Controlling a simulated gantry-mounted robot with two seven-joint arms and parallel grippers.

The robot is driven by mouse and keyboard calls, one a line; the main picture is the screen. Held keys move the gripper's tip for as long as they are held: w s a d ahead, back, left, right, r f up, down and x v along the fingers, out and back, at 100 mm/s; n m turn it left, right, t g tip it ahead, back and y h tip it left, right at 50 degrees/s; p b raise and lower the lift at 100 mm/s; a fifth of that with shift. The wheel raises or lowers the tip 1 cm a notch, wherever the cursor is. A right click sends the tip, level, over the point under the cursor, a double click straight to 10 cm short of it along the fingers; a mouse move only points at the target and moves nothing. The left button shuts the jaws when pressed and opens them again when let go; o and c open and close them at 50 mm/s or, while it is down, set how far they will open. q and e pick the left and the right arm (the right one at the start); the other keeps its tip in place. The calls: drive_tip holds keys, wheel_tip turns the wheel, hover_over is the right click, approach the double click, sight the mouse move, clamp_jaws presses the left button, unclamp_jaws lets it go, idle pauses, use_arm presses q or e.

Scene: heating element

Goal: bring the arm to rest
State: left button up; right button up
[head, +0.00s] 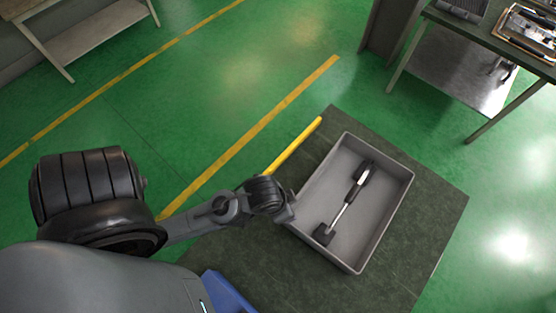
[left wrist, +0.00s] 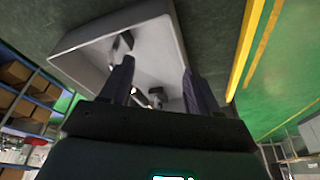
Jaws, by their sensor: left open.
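The heating element (head: 341,216), a thin silver rod with dark end pieces, lies diagonally on the floor of a grey tray (head: 392,214). My left arm reaches in from the left and ends near the tray's left rim in the head view, where its fingers are hard to make out. In the left wrist view my left gripper (left wrist: 158,66) is open and its two dark fingers are apart, with nothing between them. The tray (left wrist: 85,62) shows beyond the fingers, and part of the heating element (left wrist: 122,43) shows inside it. My right gripper is not in view.
The tray stands on a dark green surface (head: 433,200). A yellow bar (head: 293,146) lies along its left edge. A blue object (head: 228,293) is at the bottom. A workbench (head: 480,38) with equipment stands at upper right. The green floor (head: 250,75) beyond is clear.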

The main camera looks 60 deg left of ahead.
use_arm(q)
drive_tip(key=shift+s+a+r, duration=0.4)
drive_tip(key=shift+s+a, duration=0.35)
